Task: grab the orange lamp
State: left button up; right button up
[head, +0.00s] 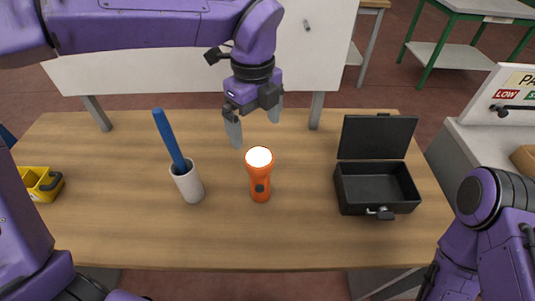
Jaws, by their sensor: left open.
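The orange lamp (260,184) is a flashlight standing upright on the wooden table, with its bright white lens facing up. My left gripper (254,130) points down just above and slightly behind the lamp. Its fingers are apart, with nothing between them, and they do not appear to touch the lamp. My right arm shows at the right edge, but its gripper is out of view.
A white cup (187,184) holding a blue stick (170,138) stands left of the lamp. An open black case (376,187) sits to the right. A yellow object (40,183) lies at the far left. The wooden table (300,245) is clear in front of the lamp.

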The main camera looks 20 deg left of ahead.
aim_at(259, 157)
pick_arm(q)
jog(key=f, duration=0.1)
jog(key=s+f, duration=0.1)
jog(key=s+f+p, duration=0.1)
jog(key=f, duration=0.1)
jog(key=shift+s+d, duration=0.1)
jog(key=f, duration=0.2)
jog(key=w+f+p, duration=0.1)
jog(key=f+p, duration=0.1)
jog(key=f, duration=0.1)
jog(key=shift+w+d+f, duration=0.3)
jog(key=shift+d+f, duration=0.05)
jog(key=shift+s+f, duration=0.1)
jog(key=shift+s, duration=0.3)
jog(key=shift+c, duration=0.6)
jog(key=shift+w, duration=0.15)
jog(key=c, duration=1.5)
pick_arm(e)
jog(key=r, duration=0.1)
jog(key=s+r, duration=0.1)
jog(key=r, duration=0.1)
jog(key=shift+r, duration=0.2)
pick_arm(q)
jog(key=shift+o, duration=0.2)
